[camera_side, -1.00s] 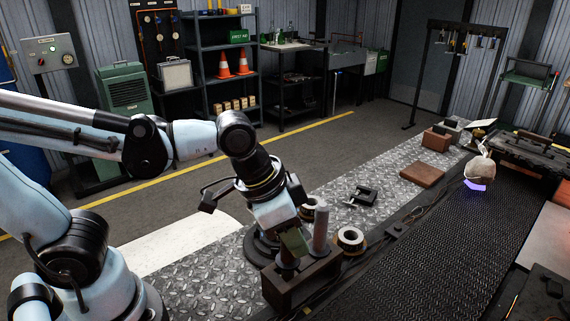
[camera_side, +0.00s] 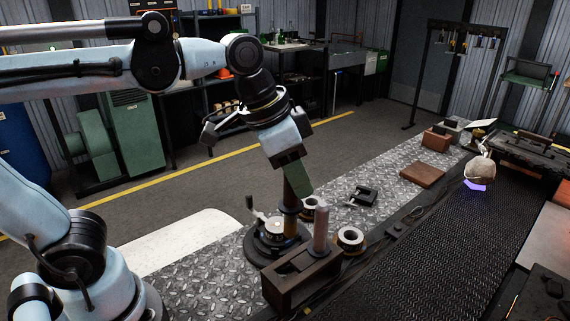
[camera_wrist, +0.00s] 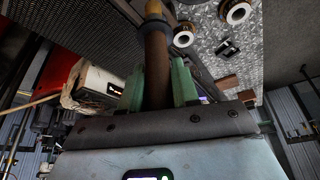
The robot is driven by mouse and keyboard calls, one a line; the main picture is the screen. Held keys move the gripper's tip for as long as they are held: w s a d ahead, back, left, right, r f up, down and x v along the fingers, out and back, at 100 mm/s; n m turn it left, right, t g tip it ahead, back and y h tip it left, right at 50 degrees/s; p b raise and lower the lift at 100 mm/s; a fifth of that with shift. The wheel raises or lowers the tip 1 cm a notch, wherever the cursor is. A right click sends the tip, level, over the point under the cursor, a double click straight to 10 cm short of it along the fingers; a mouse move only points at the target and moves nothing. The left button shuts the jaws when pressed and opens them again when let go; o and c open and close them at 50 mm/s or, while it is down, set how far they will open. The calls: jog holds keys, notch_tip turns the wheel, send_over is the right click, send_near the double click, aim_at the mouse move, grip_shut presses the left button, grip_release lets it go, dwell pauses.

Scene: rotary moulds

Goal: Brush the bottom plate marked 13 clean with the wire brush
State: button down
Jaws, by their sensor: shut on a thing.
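My gripper (camera_side: 297,182) has green fingers shut on the brown handle of an upright tool, which looks like the wire brush (camera_side: 291,222). The brush hangs above the dark holder (camera_side: 285,293), with a dark collar and a bronze-coloured lower end. In the wrist view the brown handle (camera_wrist: 157,70) stands between the two green fingers (camera_wrist: 158,88). A round dark fixture with a metal top (camera_side: 268,236) sits on the tread-plate bench behind the brush. I cannot read a 13 on any plate, so the plate marked 13 cannot be told.
A grey-handled tool (camera_side: 321,232) stands in the holder. Two pale-centred rings (camera_side: 350,239) lie nearby. A black clamp-like part (camera_side: 366,195) and a brown slab (camera_side: 422,175) lie further along the bench. A dark conveyor (camera_side: 440,250) runs on the right, carrying a wrapped lump (camera_side: 480,172).

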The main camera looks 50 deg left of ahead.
jog(key=w+a+r, duration=0.2)
jog(key=w+a, duration=0.4)
jog(key=a, duration=0.3)
jog(key=shift+s+f, duration=2.05)
jog(key=shift+f, duration=2.1)
jog(key=w+r, duration=0.4)
jog(key=r, duration=0.4)
jog(key=shift+d, duration=0.15)
jog(key=shift+f, duration=0.1)
